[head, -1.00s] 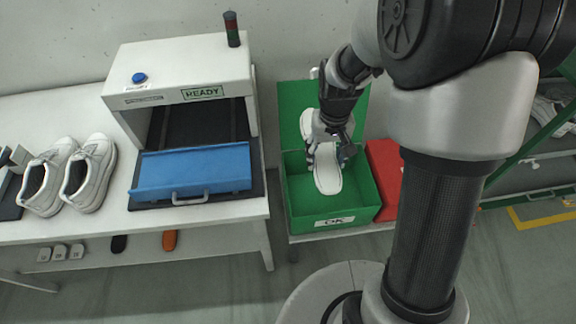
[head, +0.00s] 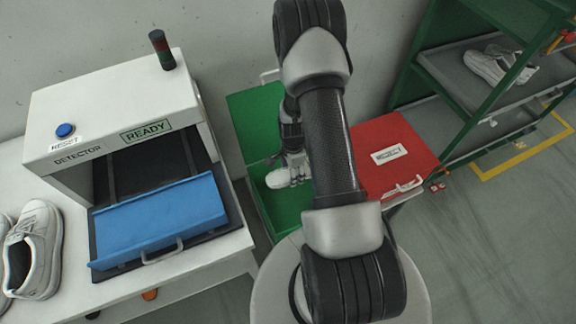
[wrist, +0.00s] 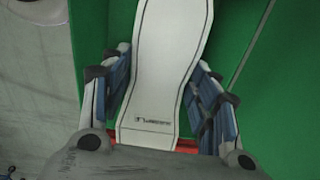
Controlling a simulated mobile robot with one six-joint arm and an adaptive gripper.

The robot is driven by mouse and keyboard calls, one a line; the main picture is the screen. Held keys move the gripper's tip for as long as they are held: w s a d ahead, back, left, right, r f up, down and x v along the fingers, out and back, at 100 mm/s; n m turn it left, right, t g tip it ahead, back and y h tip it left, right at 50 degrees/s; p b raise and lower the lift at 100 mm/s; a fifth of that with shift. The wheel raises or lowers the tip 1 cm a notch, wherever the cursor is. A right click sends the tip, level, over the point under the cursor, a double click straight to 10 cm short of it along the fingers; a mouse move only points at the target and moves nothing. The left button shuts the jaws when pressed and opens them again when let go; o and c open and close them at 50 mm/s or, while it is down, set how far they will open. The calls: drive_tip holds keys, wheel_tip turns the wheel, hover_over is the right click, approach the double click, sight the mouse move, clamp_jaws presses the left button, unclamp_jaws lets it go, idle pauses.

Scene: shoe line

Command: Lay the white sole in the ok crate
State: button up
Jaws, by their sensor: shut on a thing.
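The white sole (head: 280,179) is in my gripper (head: 297,172), inside the outline of the green ok crate (head: 262,217). The wrist view shows the long white sole (wrist: 163,80), with small dark print near its close end, between the blue-padded fingers of my gripper (wrist: 160,88). The fingers are shut on its sides. Green crate surface (wrist: 285,110) lies around and beyond the sole. My arm hides part of the crate and its front label in the head view. I cannot tell whether the sole touches the crate floor.
A closed red crate (head: 395,135) with a white label stands right of the green one. The detector (head: 110,110) with its blue flap (head: 160,218) and READY sign stands left. White shoes (head: 35,250) are at far left. A green rack (head: 470,90) stands at right.

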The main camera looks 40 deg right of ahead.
drive_tip(key=shift+s+f+b, duration=0.1)
drive_tip(key=shift+f+b, duration=0.35)
drive_tip(key=shift+f, duration=0.3)
drive_tip(key=shift+f+b, duration=4.15)
drive_tip(key=shift+f, duration=7.85)
drive_tip(key=o, duration=1.3)
wheel_tip(320, 180, up, 12)
